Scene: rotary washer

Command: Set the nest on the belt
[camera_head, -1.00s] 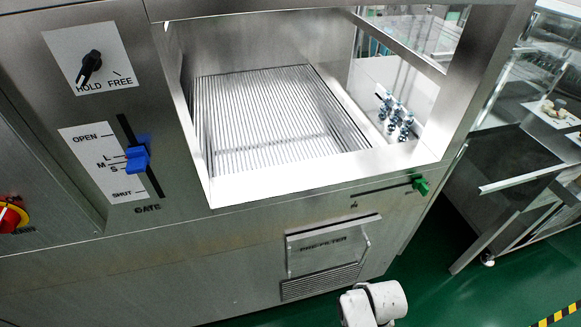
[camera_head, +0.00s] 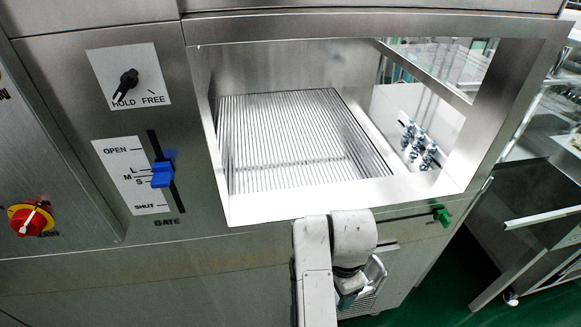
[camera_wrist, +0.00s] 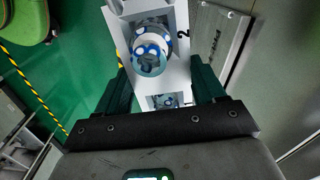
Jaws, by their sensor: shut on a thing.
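The belt (camera_head: 290,135) is a ribbed, bright metal surface inside the washer's open bay, and nothing lies on it. My gripper (camera_wrist: 162,92) has dark green fingers in the wrist view, shut on the nest (camera_wrist: 176,72). The nest is a white block marked 2, with a round blue-and-white part (camera_wrist: 149,52) in it and another similar part (camera_wrist: 164,100) nearer the palm. In the head view my arm stands in front of the washer's lower panel, below the bay's front sill; the nest is not clearly visible there.
The bay has a metal front sill (camera_head: 340,199) and a frame around it. Metal nozzles or fittings (camera_head: 418,145) stand at its right. A blue gate slider (camera_head: 162,174), a black knob (camera_head: 126,84), a red knob (camera_head: 33,218) and a green tab (camera_head: 441,215) are on the front.

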